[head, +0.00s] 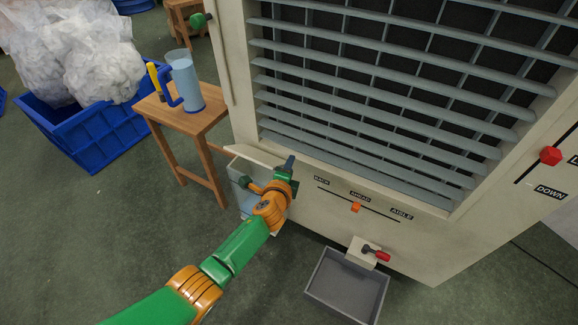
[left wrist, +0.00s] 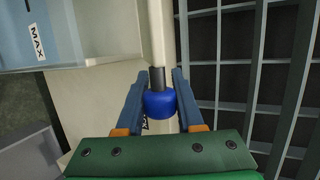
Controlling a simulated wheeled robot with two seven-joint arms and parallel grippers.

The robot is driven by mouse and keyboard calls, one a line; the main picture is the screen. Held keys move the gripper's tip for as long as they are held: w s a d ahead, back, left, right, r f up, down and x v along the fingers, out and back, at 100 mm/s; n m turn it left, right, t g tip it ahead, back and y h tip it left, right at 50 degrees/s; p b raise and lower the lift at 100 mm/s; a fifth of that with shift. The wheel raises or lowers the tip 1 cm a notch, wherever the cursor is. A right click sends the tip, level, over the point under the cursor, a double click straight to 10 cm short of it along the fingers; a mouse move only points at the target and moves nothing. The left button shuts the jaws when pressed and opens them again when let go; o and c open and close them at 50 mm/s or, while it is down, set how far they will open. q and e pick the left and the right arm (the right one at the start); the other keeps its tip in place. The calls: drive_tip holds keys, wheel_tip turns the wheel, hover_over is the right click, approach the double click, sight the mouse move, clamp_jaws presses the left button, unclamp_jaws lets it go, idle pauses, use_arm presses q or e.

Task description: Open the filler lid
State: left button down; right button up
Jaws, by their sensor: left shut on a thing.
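The filler box (head: 240,170) juts from the lower left of the big cream machine. A thin cream panel, seemingly the filler lid (head: 250,154), slants along its top; how far it is open I cannot tell. In the left wrist view the lid (left wrist: 161,35) shows nearly edge-on as a pale strip, with a dark stem and a blue knob (left wrist: 160,104) at its end. My left gripper (head: 289,166) is at the box's right side in the head view. Its fingers (left wrist: 160,98) are shut on the blue knob, one on each side. My right gripper is out of view.
A wooden stool (head: 190,118) with a blue-handled jug (head: 186,82) stands left of the machine, near a blue crate (head: 88,140) of bagged material. A grey tray (head: 318,290) sits on the floor below a red-handled tap (head: 378,255). An orange slider (head: 356,207) is nearby.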

use_arm(q)
drive_tip(key=shift+r, duration=0.1)
drive_tip(key=c, duration=0.5)
unclamp_jaws()
drive_tip(key=p+v, duration=0.4)
drive_tip(key=v, duration=0.3)
drive_tip(key=shift+p, duration=0.4)
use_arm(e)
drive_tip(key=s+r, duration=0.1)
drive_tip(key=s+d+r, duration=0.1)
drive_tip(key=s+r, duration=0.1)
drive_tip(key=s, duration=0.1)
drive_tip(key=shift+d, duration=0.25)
use_arm(q)
drive_tip(key=shift+c, duration=0.4)
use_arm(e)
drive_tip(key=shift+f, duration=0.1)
